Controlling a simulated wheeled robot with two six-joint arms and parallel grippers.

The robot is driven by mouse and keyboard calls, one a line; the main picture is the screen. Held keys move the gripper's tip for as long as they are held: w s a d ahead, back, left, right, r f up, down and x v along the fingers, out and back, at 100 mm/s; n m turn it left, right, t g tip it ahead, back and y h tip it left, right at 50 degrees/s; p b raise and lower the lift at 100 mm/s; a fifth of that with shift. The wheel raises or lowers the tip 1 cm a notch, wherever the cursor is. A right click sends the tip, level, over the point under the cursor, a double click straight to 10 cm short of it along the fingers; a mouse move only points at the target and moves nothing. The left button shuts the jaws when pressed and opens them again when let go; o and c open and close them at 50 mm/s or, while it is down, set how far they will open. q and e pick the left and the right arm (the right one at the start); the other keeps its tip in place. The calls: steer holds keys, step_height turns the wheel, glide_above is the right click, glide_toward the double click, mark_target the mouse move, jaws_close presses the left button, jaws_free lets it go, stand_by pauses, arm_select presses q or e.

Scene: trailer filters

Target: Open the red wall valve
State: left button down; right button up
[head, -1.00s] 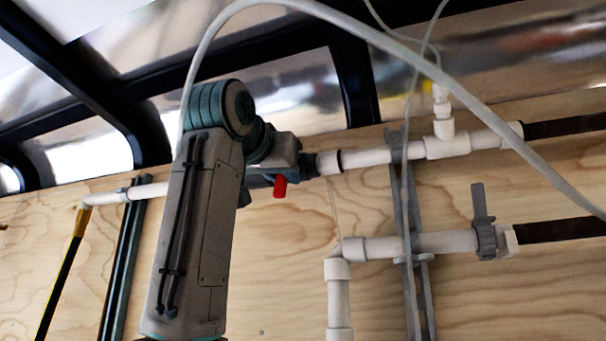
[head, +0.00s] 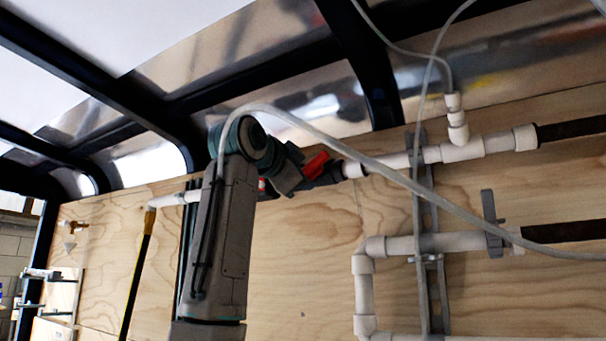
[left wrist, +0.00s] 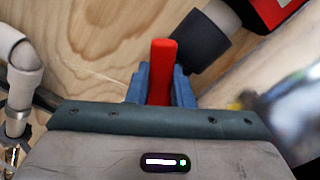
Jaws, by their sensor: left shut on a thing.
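The red valve handle (head: 316,164) sits on the upper white pipe line in the head view, pointing up and to the right. My left gripper (head: 303,174) is at the handle, partly hidden behind my own arm. In the left wrist view, the red handle (left wrist: 162,68) stands upright between the two blue-grey fingers of my left gripper (left wrist: 162,88), which is shut on it. A dark collar (left wrist: 198,42) and a red part (left wrist: 272,10) show just beyond the fingers. My arm hides part of the valve in the head view. My right gripper is not in view.
White pipes (head: 390,162) run along the plywood wall (head: 300,260), with a lower pipe (head: 440,243) and a grey valve handle (head: 493,222) at the right. A grey vertical strut (head: 432,290) crosses them. A loose pale hose (head: 450,215) arcs in front of the pipes.

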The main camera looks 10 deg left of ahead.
arm_select(q)
steer(key=m, duration=0.1)
steer(key=r+m+p, duration=0.1)
steer(key=m, duration=0.1)
steer(key=shift+a+r+m, duration=0.1)
steer(key=shift+a+m, duration=0.1)
steer(key=shift+m, duration=0.1)
steer(key=shift+w+a+r+m+p, duration=0.1)
steer(key=shift+r+m+p, duration=0.1)
steer(key=shift+m, duration=0.6)
steer(key=shift+r+m+p, duration=0.1)
steer(key=shift+r+m, duration=0.05)
steer(key=shift+m, duration=0.65)
steer(key=c, duration=1.3)
jaws_free()
